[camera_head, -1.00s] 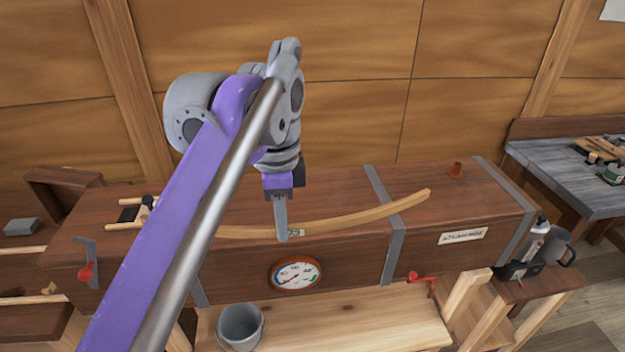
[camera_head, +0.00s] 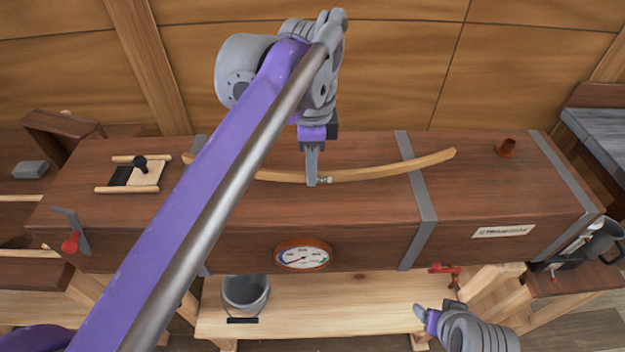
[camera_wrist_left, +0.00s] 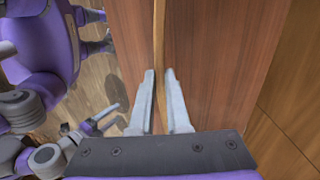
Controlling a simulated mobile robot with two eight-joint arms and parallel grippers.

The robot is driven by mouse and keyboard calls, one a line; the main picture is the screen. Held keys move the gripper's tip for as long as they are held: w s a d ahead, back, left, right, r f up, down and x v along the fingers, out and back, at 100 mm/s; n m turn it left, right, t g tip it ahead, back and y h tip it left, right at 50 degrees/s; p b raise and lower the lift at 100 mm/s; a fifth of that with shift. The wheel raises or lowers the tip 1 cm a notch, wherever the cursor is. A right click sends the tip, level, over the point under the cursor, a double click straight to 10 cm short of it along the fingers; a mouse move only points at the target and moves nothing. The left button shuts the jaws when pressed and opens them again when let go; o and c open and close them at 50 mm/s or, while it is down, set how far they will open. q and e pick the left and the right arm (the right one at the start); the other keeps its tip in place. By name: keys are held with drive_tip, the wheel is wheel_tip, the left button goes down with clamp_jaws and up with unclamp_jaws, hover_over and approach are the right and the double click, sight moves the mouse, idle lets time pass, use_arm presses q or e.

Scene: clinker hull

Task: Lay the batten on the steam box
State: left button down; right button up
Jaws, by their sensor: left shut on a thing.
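In the left wrist view the batten (camera_wrist_left: 159,50) runs between the two fingers (camera_wrist_left: 160,105). I cannot tell whether the batten touches the lid. My arm hides part of its left side. My right gripper (camera_head: 425,318) is low at the front right, away from the box; its jaws are unclear.
A round gauge (camera_head: 303,256) is on the front. A bucket (camera_head: 245,292) stands on the lower shelf. Metal straps (camera_head: 417,195) cross the lid.

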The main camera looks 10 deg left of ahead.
use_arm(q)
wheel_tip(320, 180, down, 4)
drive_tip(key=shift+w+r, duration=0.15)
use_arm(e)
drive_tip(key=shift+f, duration=0.1)
drive_tip(key=shift+w, duration=0.1)
use_arm(q)
drive_tip(key=shift+f, duration=0.25)
drive_tip(key=c, duration=0.9)
unclamp_jaws()
use_arm(e)
drive_tip(key=shift+f, duration=0.1)
use_arm(q)
drive_tip(key=shift+r, duration=0.15)
wheel_tip(320, 180, up, 12)
drive_tip(key=shift+r+p, duration=0.1)
drive_tip(key=shift+p, duration=0.4)
use_arm(e)
drive_tip(key=shift+w+r, duration=0.25)
drive_tip(key=shift+r, duration=0.25)
drive_tip(key=shift+w+r, duration=0.25)
drive_tip(key=shift+r, duration=0.25)
